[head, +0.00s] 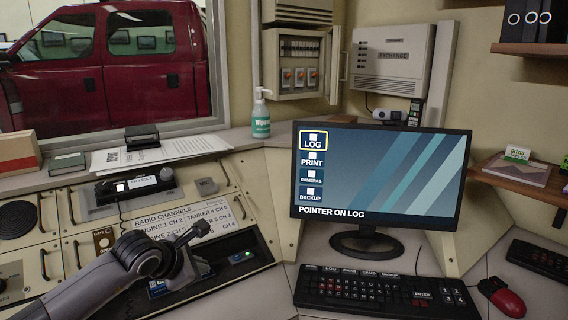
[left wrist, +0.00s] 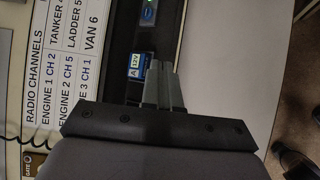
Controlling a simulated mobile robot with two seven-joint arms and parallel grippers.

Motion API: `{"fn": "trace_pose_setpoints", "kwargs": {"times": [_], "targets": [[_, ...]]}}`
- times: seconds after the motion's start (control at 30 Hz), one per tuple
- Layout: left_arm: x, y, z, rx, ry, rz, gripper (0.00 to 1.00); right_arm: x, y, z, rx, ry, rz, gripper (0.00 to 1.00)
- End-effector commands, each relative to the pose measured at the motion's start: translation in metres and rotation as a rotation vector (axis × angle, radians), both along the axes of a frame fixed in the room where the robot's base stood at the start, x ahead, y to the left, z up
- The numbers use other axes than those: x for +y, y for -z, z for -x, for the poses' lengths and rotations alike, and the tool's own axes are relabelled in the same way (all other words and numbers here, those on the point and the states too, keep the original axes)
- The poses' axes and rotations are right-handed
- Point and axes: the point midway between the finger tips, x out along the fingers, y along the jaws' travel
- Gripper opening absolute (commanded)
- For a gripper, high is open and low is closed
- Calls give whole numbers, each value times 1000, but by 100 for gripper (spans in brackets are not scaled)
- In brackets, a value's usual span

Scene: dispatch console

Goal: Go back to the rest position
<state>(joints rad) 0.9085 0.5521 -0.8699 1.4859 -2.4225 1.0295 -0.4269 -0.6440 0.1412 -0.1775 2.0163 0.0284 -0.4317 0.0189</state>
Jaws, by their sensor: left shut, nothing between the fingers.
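My left gripper (head: 194,236) is shut and empty above the slanted radio console, over the lower edge of the radio channels label (head: 170,218). In the left wrist view its two fingers (left wrist: 162,85) lie together, close to a small blue "A 12V" label (left wrist: 138,68). I cannot tell whether the fingertips touch the panel. My left arm comes in from the lower left of the head view. My right gripper is in neither view.
A monitor (head: 380,180) reading "POINTER ON LOG" stands right of the console. A keyboard (head: 385,292) and a red mouse (head: 502,296) lie before it. A green soap bottle (head: 261,115) stands on the ledge. A green light (head: 243,256) glows on a dark panel.

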Motion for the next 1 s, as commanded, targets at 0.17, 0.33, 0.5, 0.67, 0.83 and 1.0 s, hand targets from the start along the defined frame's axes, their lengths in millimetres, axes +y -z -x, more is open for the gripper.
{"fn": "trace_pose_setpoints", "kwargs": {"times": [0.17, 0.33, 0.5, 0.67, 0.83, 1.0], "targets": [[-70, 24, 48, 156, 59, 391, 0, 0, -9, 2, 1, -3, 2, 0], [-123, 21, 94, 328, 33, 830, 0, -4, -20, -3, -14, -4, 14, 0], [-147, 1, 130, 522, -99, 1321, 0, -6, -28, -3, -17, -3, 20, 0], [-137, -13, 147, 695, -328, 1768, 0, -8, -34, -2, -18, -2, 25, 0], [-100, -4, 159, 849, -680, 2199, 0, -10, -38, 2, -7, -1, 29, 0], [-53, 34, 183, 960, -1144, 2565, 0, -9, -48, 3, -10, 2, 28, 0]]}}
